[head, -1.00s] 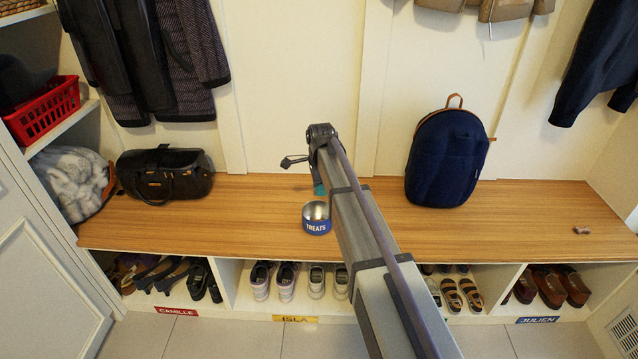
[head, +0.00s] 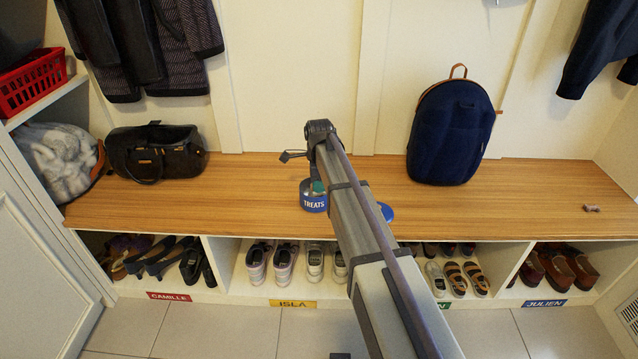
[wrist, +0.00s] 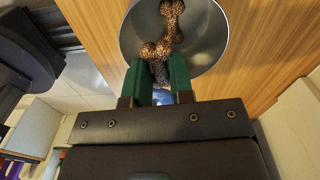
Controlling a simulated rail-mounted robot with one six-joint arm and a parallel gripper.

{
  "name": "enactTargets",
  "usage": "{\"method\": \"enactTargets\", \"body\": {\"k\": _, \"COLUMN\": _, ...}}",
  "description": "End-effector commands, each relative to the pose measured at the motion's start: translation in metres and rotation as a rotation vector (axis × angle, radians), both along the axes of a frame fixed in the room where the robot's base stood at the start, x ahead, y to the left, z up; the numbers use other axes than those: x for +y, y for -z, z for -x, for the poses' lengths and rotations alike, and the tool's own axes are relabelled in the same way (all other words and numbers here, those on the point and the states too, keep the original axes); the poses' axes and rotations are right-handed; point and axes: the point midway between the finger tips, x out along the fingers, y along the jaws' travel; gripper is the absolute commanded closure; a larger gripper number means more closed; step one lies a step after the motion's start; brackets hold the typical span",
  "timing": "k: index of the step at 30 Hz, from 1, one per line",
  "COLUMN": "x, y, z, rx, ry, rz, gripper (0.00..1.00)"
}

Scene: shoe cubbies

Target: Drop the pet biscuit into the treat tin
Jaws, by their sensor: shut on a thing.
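The treat tin (head: 314,205) is a round blue tin marked TREATS, standing open near the front of the wooden bench. Its silvery inside (wrist: 208,40) shows in the wrist view. My gripper (wrist: 163,78), with green fingers, is shut on a speckled brown, bone-shaped pet biscuit (wrist: 170,28). In the wrist view the biscuit overlaps the tin's opening; whether it touches the tin I cannot tell. In the head view my gripper (head: 318,186) overlaps the tin's top, and the held biscuit cannot be made out.
A blue disc, perhaps the lid (head: 386,212), lies partly behind my arm. A small brownish bone-shaped thing (head: 591,208) lies at the bench's right. A navy backpack (head: 452,132) and black bag (head: 156,152) stand on the bench (head: 250,180). Shoes fill the cubbies below.

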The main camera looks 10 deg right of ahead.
Motion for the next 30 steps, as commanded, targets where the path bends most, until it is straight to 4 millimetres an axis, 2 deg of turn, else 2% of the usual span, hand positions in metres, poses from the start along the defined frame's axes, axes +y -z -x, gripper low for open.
{"method": "enactTargets", "body": {"k": 2, "x": 0.000, "y": -0.001, "z": 0.000, "rx": 0.000, "ry": 0.000, "rz": 0.000, "gripper": 1.00}}
{"method": "enactTargets", "body": {"k": 3, "x": 0.000, "y": -0.001, "z": 0.000, "rx": 0.000, "ry": 0.000, "rz": 0.000, "gripper": 0.75}}
{"method": "enactTargets", "body": {"k": 12, "x": 0.000, "y": -0.001, "z": 0.000, "rx": 0.000, "ry": 0.000, "rz": 0.000, "gripper": 0.48}}
{"method": "enactTargets", "body": {"k": 18, "x": 0.000, "y": -0.002, "z": 0.000, "rx": 0.000, "ry": 0.000, "rz": 0.000, "gripper": 0.48}}
{"method": "enactTargets", "body": {"k": 22, "x": 0.000, "y": -0.012, "z": 0.000, "rx": 0.000, "ry": 0.000, "rz": 0.000, "gripper": 0.48}}
{"method": "enactTargets", "body": {"k": 26, "x": 0.000, "y": -0.037, "z": 0.000, "rx": 0.000, "ry": 0.000, "rz": 0.000, "gripper": 0.48}}
{"method": "enactTargets", "body": {"k": 30, "x": 0.000, "y": -0.073, "z": 0.000, "rx": 0.000, "ry": 0.000, "rz": 0.000, "gripper": 0.48}}
